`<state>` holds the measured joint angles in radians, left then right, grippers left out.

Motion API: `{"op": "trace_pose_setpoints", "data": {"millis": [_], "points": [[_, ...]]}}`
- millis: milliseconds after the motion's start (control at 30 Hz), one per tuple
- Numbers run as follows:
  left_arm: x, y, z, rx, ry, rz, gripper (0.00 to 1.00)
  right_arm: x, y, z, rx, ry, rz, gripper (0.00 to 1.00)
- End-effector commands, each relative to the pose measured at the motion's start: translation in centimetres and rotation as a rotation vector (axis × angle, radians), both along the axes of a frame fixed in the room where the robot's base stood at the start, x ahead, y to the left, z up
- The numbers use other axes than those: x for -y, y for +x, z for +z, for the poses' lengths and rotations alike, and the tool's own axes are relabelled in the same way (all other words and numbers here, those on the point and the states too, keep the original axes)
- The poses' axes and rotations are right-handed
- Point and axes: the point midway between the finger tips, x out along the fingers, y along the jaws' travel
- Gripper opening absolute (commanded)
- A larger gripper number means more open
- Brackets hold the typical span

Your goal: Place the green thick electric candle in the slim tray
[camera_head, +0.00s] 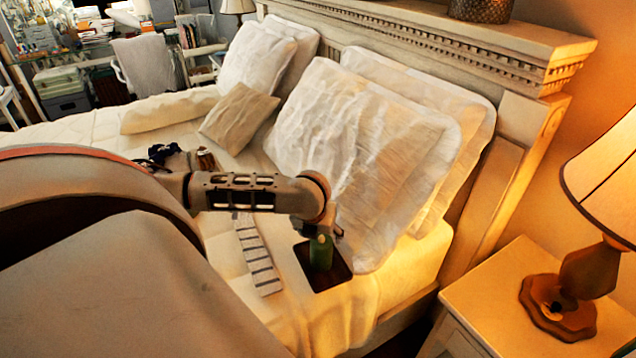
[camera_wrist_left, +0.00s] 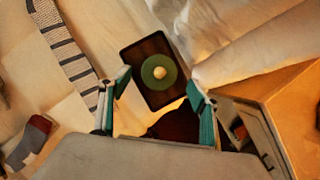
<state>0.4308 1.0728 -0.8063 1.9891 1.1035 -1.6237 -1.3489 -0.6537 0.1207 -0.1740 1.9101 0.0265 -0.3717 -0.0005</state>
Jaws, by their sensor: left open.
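The green thick candle (camera_head: 321,254) stands upright over the dark slim tray (camera_head: 338,272), which lies on the bed near its right edge. In the left wrist view, the round green top of the candle (camera_wrist_left: 159,83) with a pale centre shows within the outline of the tray (camera_wrist_left: 140,50). My left gripper (camera_head: 320,234) is above the candle in the head view. In the wrist view, the open fingers of my left gripper (camera_wrist_left: 158,90) are spread to either side of the candle, with visible gaps. The candle's base is hard to see. My right gripper is not in view.
A striped cloth (camera_head: 257,255) lies left of the tray. White pillows (camera_head: 350,150) stand behind it against the headboard. A nightstand (camera_head: 510,290) with a lamp (camera_head: 590,265) is to the right. A red and grey item (camera_wrist_left: 32,140) shows at the left in the wrist view.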

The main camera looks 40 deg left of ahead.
Motion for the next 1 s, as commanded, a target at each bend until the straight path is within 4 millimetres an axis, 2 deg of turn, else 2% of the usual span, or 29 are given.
{"op": "trace_pose_setpoints", "data": {"millis": [100, 233, 367, 467, 567, 700, 800, 900, 1000], "points": [[0.4, -0.8, 2.3, 0.002, 0.002, -0.001, 0.63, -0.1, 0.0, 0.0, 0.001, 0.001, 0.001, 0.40], [0.8, -1.5, 3.9, 0.002, 0.001, -0.001, 0.63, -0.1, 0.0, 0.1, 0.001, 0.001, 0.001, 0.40], [1.1, -1.9, 4.8, 0.002, -0.001, 0.001, 0.63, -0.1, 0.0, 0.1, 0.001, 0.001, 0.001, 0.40], [2.2, -2.0, 4.3, 0.011, -0.038, 0.022, 0.63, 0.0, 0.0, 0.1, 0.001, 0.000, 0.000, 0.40], [5.7, -1.8, 2.1, 0.047, -0.160, 0.099, 0.63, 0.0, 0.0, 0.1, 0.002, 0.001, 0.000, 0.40], [13.2, -1.8, -2.3, 0.114, -0.472, 0.332, 0.63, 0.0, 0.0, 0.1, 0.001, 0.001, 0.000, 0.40], [18.0, -2.2, -4.8, 0.152, -0.716, 0.554, 0.63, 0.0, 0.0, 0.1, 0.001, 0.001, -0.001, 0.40], [21.4, -3.3, -7.0, 0.173, -0.943, 0.797, 0.63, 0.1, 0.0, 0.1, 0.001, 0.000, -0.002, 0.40], [23.3, -4.9, -9.0, 0.192, -1.142, 1.054, 0.63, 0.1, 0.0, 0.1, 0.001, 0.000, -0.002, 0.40]]}}
